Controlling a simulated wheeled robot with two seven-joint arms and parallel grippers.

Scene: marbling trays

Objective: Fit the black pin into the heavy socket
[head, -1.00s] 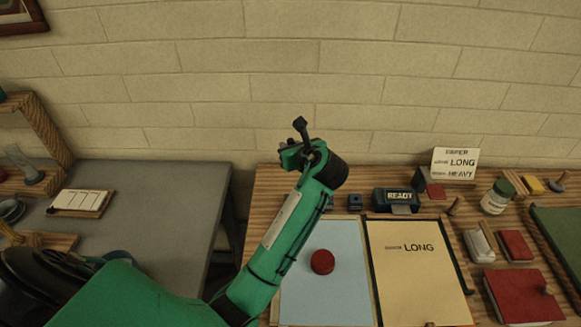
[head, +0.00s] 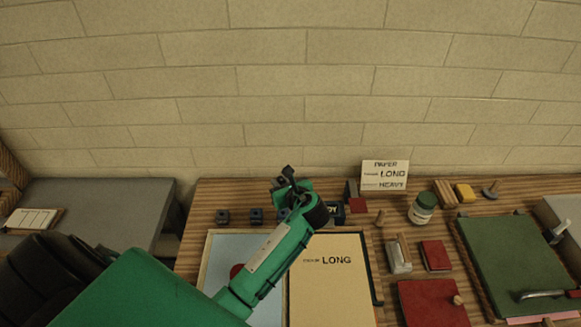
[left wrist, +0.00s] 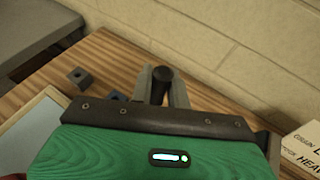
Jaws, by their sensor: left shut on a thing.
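My left gripper (head: 289,184) is shut on the black pin (head: 287,171). The pin's dark head sticks up above the jaws, and its lower part is hidden. In the left wrist view the pin (left wrist: 161,84) stands between the two grey fingers. Two small square sockets stand near the table's back edge, left of the gripper: a dark one (head: 222,216) and a bluish one (head: 257,215). The wrist view shows a grey socket (left wrist: 78,77) and part of a blue one (left wrist: 116,96). I cannot tell which is heavy. My right gripper is not in view.
A card (head: 385,174) reading PAPER, LONG, HEAVY stands at the back. A dark box (head: 336,211) is partly behind my arm. A tray (head: 207,262), a LONG sheet (head: 335,285), a jar (head: 422,208) and red blocks (head: 436,255) fill the table. A wall stands behind.

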